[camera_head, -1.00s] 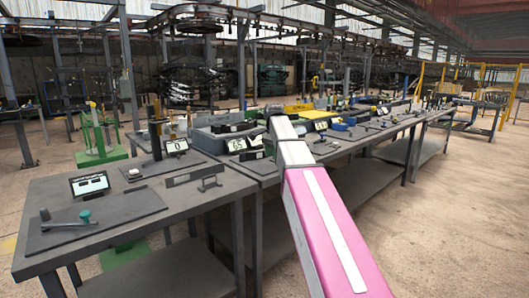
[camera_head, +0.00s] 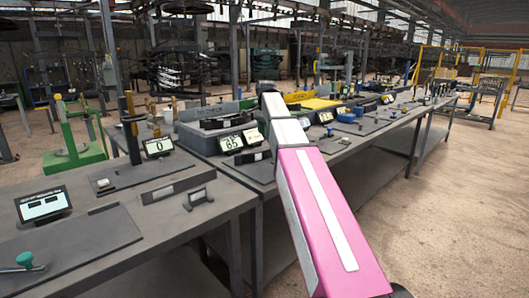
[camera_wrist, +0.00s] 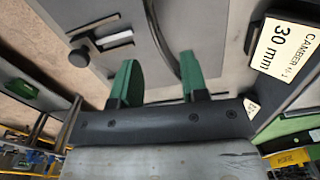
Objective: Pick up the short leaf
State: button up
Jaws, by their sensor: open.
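My gripper (camera_wrist: 159,64) shows in the wrist view with two green fingertips spread apart and nothing clearly held between them. A thin, curved dark strip (camera_wrist: 160,38) runs from the top edge down to beside the right finger, over a grey surface. It may be the short leaf, but I cannot tell its full length. The finger hides its lower end, and I cannot tell whether they touch. In the head view my pink and white arm hides the gripper and part of the bench.
A white card (camera_wrist: 284,48) reading "CAMBER 30 mm" lies at the right of the wrist view. A dark round knob (camera_wrist: 77,58) is at the left. In the head view, a grey bin (camera_head: 190,142) and a display reading 0 (camera_head: 159,146) stand on the benches. Floor is clear at right.

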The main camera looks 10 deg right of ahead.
aim_at(267, 150)
notch_tip(267, 150, down, 5)
jog(key=f, duration=0.4)
jog(key=shift+s+d, duration=0.25)
jog(key=shift+s, duration=0.1)
jog(key=shift+f, duration=0.5)
jog(key=shift+w, duration=0.1)
grip_shut()
